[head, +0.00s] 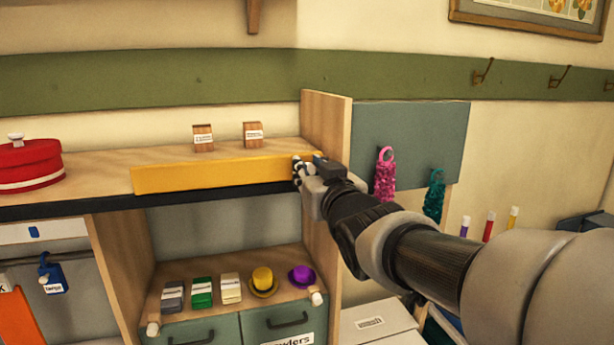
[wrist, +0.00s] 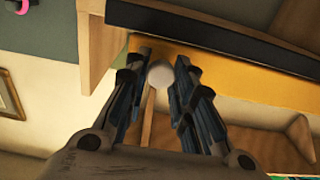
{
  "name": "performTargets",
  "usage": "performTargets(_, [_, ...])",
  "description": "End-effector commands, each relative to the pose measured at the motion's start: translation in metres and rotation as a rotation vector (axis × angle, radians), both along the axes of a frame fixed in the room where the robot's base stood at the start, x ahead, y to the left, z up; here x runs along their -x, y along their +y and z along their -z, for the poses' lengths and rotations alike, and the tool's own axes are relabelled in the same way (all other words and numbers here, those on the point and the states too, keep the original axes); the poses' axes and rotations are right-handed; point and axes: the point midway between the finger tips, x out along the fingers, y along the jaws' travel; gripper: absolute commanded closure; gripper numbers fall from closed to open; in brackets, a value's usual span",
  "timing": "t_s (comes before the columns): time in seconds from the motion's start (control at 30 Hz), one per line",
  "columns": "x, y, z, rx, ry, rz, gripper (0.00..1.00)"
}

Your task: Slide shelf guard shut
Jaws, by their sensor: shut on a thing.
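The shelf guard is a yellow bar (head: 215,177) along the front edge of the wooden shelf (head: 95,163). Its right end is close to the upright wooden side panel (head: 325,125); the shelf front left of it is uncovered. My gripper (head: 304,172) is at the guard's right end. In the wrist view, the yellow guard (wrist: 235,82) lies behind my gripper (wrist: 157,68), whose fingers stand on either side of a round white knob (wrist: 160,74). The gripper is shut on this knob. The knob is hidden in the head view.
Two small labelled boxes (head: 203,138) (head: 253,134) stand on the shelf behind the guard. A red round box (head: 30,165) sits at its left. Below are small boxes and two little hats (head: 263,281). Pink (head: 385,176) and teal (head: 434,195) items hang right of the panel.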

Motion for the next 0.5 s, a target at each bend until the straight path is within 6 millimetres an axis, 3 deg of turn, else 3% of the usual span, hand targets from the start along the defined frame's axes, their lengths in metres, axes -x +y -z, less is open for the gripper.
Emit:
performTargets(0.33, [-0.0008, -0.0030, -0.0006, 0.000, 0.000, 0.006, 1.00])
performTargets(0.37, [-0.0008, -0.0030, -0.0006, 0.000, 0.000, 0.006, 0.76])
performTargets(0.5, [-0.0008, -0.0028, -0.0008, 0.000, -0.001, 0.006, 0.66])
